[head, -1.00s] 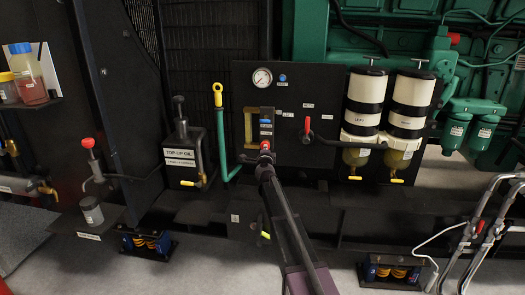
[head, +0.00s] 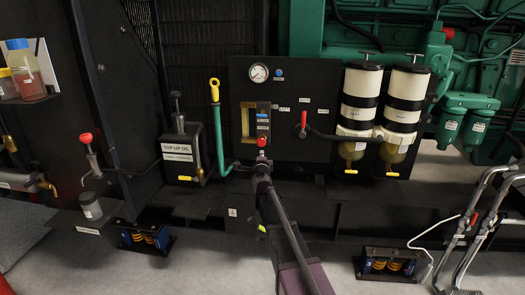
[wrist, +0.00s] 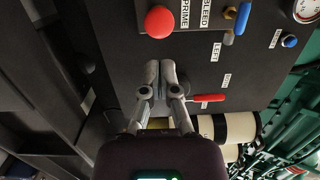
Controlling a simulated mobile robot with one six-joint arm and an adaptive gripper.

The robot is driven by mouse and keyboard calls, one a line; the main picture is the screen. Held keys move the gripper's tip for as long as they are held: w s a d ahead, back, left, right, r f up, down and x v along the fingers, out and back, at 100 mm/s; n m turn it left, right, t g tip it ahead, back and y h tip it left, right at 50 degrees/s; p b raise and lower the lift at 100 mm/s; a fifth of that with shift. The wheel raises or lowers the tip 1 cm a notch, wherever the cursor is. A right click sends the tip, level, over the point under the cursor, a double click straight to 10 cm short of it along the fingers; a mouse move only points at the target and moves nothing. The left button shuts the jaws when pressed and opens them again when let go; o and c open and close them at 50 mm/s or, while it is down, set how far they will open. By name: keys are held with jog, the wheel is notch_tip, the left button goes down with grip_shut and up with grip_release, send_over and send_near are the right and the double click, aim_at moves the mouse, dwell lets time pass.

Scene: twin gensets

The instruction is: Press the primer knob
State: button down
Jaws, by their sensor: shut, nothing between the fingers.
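The primer knob is a round red button (wrist: 160,21) beside a PRIME label on the dark panel, at the top of the wrist view. In the head view the red knob (head: 261,143) is small, low on the panel under a column of labels. My gripper (wrist: 160,68) is shut and empty, its fingertips together just below the knob in the wrist view, with dark panel showing between. In the head view my gripper (head: 262,160) is just below the knob and partly blends with the arm. I cannot tell its exact distance from the panel.
A red-handled lever (head: 303,124) and two filters (head: 361,97) are right of the knob. A green pipe with yellow top (head: 217,128) and the top-up oil can (head: 178,148) are left. In the wrist view a blue-handled lever (wrist: 242,18) is near the knob.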

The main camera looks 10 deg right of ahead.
aim_at(261, 144)
jog(key=shift+s+a+f, duration=0.1)
jog(key=shift+s+a, duration=0.1)
jog(key=shift+s, duration=0.75)
jog(key=shift+s+a, duration=0.15)
jog(key=shift+s, duration=0.8)
jog(key=a+h+b, duration=0.1)
jog(key=a+f+m+h+b, duration=0.1)
jog(key=s+a+m+h+b, duration=0.1)
jog(key=a, duration=0.1)
jog(key=shift+s+f+h, duration=0.1)
jog(key=shift+f+h, duration=0.15)
jog(key=shift+h, duration=0.15)
jog(key=p+x, duration=0.1)
jog(key=x, duration=1.3)
